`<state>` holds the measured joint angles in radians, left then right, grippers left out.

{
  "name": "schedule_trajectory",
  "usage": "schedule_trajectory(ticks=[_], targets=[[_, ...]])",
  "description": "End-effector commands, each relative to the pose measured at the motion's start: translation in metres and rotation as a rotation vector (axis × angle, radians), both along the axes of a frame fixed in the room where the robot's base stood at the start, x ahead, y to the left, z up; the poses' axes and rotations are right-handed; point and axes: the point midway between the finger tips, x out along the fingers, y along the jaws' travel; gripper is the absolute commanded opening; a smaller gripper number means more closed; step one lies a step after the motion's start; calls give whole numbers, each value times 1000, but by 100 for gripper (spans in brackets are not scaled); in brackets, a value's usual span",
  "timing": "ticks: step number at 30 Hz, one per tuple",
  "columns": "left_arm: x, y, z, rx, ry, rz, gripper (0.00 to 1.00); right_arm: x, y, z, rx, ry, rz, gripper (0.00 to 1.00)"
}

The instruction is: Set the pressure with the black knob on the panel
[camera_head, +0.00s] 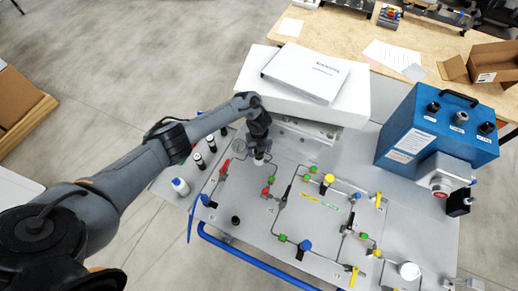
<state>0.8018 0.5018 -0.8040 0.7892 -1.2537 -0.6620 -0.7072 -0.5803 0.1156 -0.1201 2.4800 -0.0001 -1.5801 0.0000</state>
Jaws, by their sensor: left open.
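The grey panel (262,222) carries pipes, valves and coloured knobs. A small black knob-like part (236,220) stands on it near the front left. The blue box (437,130) at the right also has black knobs on its top, one of them near its left end (434,107). I cannot tell which one the task means. My left gripper (260,158) points down over the back left of the panel, apart from these black parts. It is open. What lies directly beneath its fingers is mostly hidden. My right gripper is not in view.
A white box (305,72) lies behind the panel. Small bottles, one of them white-and-blue (180,186), stand along the left edge. A blue rail (255,262) runs along the front. A red button (440,194) sits below the blue box. A wooden table (440,45) is behind.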

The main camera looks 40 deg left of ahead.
Motion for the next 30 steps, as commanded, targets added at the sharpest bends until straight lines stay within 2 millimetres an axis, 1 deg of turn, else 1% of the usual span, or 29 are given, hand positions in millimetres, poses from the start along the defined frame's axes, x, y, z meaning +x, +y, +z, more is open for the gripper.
schedule_trajectory(ticks=[4,8,14,15,19,21,25,30], targets=[[1,0,7,0,-2,-1,69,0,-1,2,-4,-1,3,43],[1,0,23,-2,-4,-1,69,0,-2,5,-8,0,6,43],[1,0,58,-1,-4,-2,69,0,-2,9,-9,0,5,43],[1,0,67,1,-4,-2,69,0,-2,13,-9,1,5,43],[1,1,87,1,-3,-1,69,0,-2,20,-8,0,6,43],[1,1,98,2,-3,-1,69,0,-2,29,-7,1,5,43],[0,0,106,2,-1,0,69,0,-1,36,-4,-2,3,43],[0,0,109,1,-1,0,69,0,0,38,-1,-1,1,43]])
